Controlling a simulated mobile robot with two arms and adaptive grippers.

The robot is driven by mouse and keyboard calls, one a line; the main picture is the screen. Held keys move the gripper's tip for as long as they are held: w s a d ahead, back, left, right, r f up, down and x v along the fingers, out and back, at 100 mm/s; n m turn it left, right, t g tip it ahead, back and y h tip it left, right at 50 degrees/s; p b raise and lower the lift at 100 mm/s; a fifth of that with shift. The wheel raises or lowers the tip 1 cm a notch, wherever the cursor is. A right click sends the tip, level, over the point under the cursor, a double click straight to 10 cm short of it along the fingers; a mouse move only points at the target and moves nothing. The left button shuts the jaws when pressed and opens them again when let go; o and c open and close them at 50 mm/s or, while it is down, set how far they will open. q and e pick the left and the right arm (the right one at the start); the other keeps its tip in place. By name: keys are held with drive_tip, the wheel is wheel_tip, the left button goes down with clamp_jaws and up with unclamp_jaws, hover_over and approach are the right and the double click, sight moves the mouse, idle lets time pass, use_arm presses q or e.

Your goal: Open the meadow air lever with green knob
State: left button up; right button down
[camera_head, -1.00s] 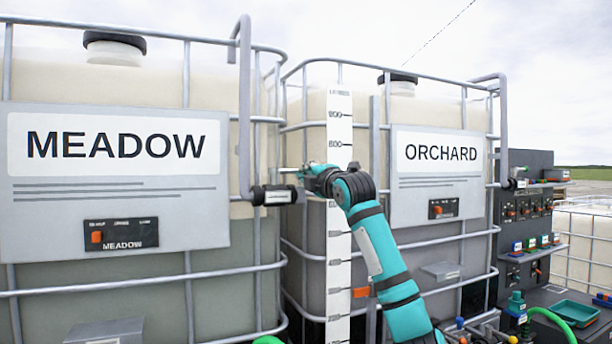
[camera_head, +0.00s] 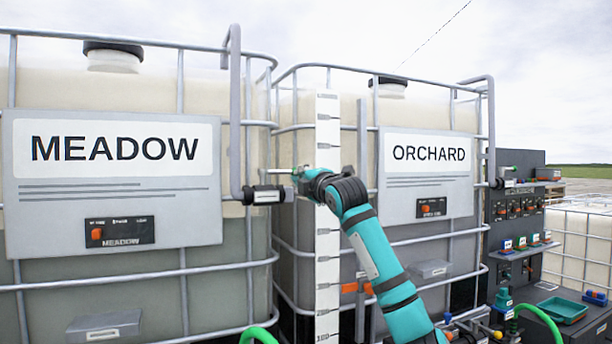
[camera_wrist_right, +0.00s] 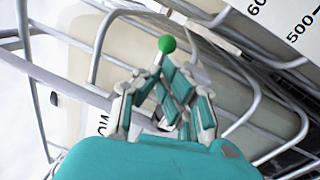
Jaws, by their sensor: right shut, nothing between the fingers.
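The green knob (camera_wrist_right: 167,43) shows in the right wrist view as a small ball on a short pale stem, just beyond my right fingertips. The black valve body (camera_head: 266,195) sits at the lower end of the grey pipe beside the Meadow tank (camera_head: 110,270). My right gripper (camera_wrist_right: 163,82) is shut and empty, with its fingers close to the stem; I cannot tell whether they touch it. In the head view my right gripper (camera_head: 300,174) is small, just right of and above the valve body. My left gripper is not in view.
The Orchard tank (camera_head: 345,105) stands to the right, behind my right arm. Metal cage bars (camera_head: 215,268) surround both tanks. A dark control panel (camera_head: 515,165) and a teal tray (camera_head: 562,310) are at far right.

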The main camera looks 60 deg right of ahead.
use_arm(q)
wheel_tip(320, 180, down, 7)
drive_tip(key=b, duration=0.7)
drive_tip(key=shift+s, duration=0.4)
use_arm(e)
drive_tip(key=s+d+f, duration=0.1)
drive_tip(key=s, duration=0.8)
drive_tip(key=shift+s+f, duration=0.3)
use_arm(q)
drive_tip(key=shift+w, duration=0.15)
use_arm(e)
drive_tip(key=shift+d, duration=0.1)
